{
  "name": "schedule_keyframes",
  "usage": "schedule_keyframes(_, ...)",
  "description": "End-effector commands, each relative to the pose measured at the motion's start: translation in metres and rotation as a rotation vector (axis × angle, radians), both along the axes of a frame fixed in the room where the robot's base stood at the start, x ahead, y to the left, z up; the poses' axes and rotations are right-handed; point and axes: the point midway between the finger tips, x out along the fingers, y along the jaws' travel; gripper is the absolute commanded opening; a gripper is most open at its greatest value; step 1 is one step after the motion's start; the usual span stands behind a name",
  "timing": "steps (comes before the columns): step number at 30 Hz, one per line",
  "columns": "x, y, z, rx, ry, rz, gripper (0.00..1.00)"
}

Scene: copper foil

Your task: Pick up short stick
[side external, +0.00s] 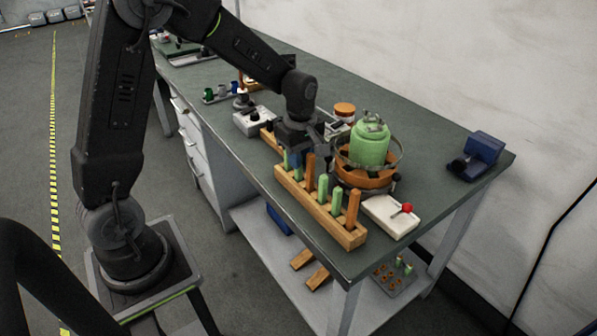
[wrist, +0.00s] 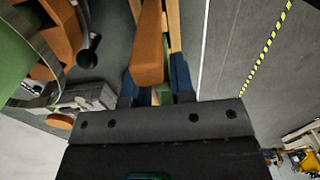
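A wooden rack (side external: 346,236) stands along the table's near edge, holding upright sticks of differing heights. A tall brown stick (side external: 353,208) is at its front end, with short green sticks (side external: 336,200) and another brown stick (side external: 310,173) behind. My gripper (side external: 293,158) points down over the rack's far end, low among the sticks there. In the wrist view its blue-tipped fingers (wrist: 156,88) stand apart, with a brown stick (wrist: 148,62) in front of the gap and a bit of green (wrist: 165,95) between them. Contact with the green piece cannot be told.
A green canister (side external: 369,145) sits in a round orange holder (side external: 365,178) beside the rack. A white box with a red-knobbed lever (side external: 390,216) is close to the rack's front end. A blue device (side external: 477,153) stands at the far right corner, with bare tabletop before it.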

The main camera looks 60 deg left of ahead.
Motion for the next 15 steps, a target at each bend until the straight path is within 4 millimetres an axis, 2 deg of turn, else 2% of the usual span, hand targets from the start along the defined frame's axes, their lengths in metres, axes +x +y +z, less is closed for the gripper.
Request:
schedule_keyframes(1,0.0001,0.0000,0.0002,0.000,0.000,0.000,0.18)
schedule_keyframes(7,0.0001,0.0000,0.0003,0.000,0.000,0.000,0.00)
schedule_keyframes(15,0.0002,0.0000,0.0003,0.000,-0.001,0.000,0.00)
